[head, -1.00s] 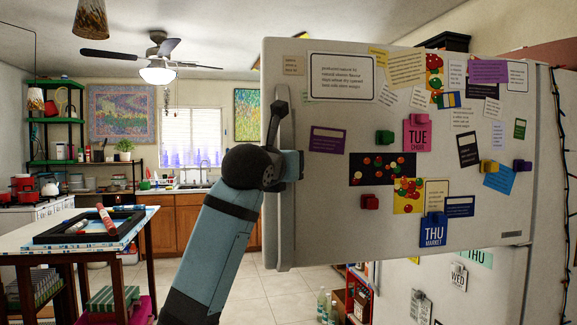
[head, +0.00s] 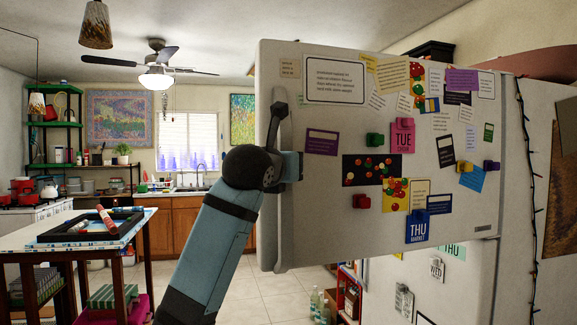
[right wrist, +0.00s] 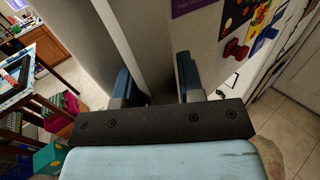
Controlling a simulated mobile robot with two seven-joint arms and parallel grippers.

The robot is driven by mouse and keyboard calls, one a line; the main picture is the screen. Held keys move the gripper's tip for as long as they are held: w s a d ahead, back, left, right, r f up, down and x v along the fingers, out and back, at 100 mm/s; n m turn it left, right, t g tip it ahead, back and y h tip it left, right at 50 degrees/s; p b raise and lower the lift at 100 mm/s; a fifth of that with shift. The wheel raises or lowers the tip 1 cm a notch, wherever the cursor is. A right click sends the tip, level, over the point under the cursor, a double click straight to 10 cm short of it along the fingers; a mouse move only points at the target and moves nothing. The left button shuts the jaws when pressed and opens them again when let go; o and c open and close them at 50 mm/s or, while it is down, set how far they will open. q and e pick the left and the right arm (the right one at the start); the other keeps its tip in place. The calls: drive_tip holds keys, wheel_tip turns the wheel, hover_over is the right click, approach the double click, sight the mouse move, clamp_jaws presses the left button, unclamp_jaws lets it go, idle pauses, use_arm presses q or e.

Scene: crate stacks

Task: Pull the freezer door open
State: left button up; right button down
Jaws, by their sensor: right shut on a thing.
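The freezer door (head: 340,225) is the white upper door, covered in magnets and notes. It stands swung partly open, its left edge out past the lower fridge front. A long pale upright handle (head: 282,225) runs along its left edge. My right gripper (head: 289,166) is at the middle of this handle and shut on it. In the right wrist view the two blue-grey fingers (right wrist: 157,84) lie either side of the handle (right wrist: 138,40), with the door face to the right. The finger tips are partly hidden. My left gripper is not in view.
The lower fridge door (head: 385,285) is below right. A table (head: 50,240) with a black tray stands at the left. Bottles (head: 318,302) and a red shelf (head: 350,295) are on the floor beneath the door. Tiled floor (head: 255,285) between is clear.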

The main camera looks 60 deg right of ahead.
drive_tip(key=shift+w, duration=0.1)
drive_tip(key=c, duration=1.1)
unclamp_jaws()
drive_tip(key=o, duration=0.3)
drive_tip(key=shift+w+a, duration=0.15)
drive_tip(key=shift+a, duration=0.15)
drive_tip(key=s+a, duration=0.2)
drive_tip(key=a, duration=1.1)
drive_tip(key=shift+a+b, duration=0.3)
drive_tip(key=shift+b, duration=0.05)
drive_tip(key=shift+s, duration=0.1)
